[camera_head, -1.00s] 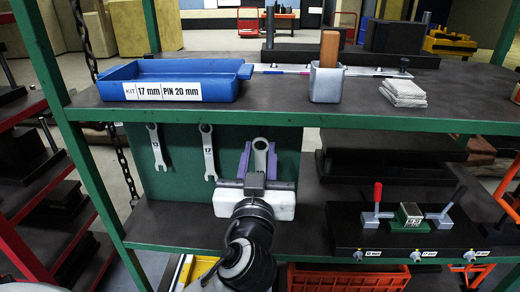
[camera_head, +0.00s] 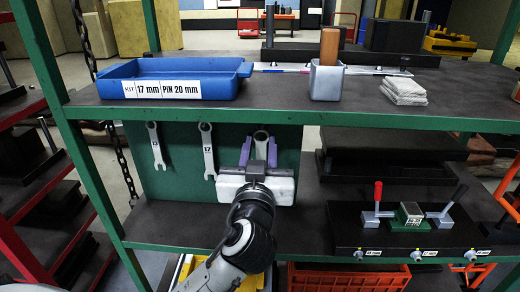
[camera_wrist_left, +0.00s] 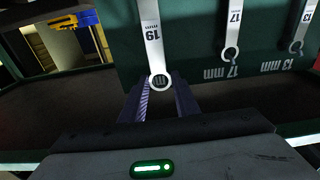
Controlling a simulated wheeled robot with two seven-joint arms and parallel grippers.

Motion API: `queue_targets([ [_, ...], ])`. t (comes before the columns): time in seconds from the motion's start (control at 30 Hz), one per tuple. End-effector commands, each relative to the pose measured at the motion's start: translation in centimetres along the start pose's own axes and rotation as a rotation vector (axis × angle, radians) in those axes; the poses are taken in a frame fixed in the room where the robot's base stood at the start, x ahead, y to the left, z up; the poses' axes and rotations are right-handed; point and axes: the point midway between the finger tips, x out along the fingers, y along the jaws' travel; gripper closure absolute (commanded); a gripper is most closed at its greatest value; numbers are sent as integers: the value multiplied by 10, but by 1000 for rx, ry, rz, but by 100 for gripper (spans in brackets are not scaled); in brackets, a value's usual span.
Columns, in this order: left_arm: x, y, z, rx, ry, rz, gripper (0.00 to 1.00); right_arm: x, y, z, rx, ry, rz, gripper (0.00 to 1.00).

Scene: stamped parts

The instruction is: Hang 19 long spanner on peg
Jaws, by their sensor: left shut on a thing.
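The 19 long spanner (camera_head: 261,137) is upright with its ring end up, in front of the green board (camera_head: 290,158). In the left wrist view, turned over, the spanner (camera_wrist_left: 153,35) shows its 19 mark, and its ring lies between the fingers of my left gripper (camera_wrist_left: 160,100). In the head view my left gripper (camera_head: 259,150), with purple fingers, is shut on this spanner, and its body hides the lower shank. Whether a peg passes through the ring cannot be told. My right gripper is not in view.
The 17 spanner (camera_head: 207,150) and the 13 spanner (camera_head: 156,146) hang to the left on the board. The upper shelf (camera_head: 270,108) is close above, with a blue kit tray (camera_head: 170,88). A black fixture (camera_head: 400,235) with levers stands to the right.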

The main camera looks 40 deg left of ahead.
Motion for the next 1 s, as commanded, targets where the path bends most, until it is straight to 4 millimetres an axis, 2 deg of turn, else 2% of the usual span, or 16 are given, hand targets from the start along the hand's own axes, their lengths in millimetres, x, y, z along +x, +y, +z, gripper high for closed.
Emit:
queue_targets([
  [0.7,43,0,4,-2,2,0,100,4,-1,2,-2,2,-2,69],
  [1.0,54,0,12,-2,1,1,100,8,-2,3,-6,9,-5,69],
])
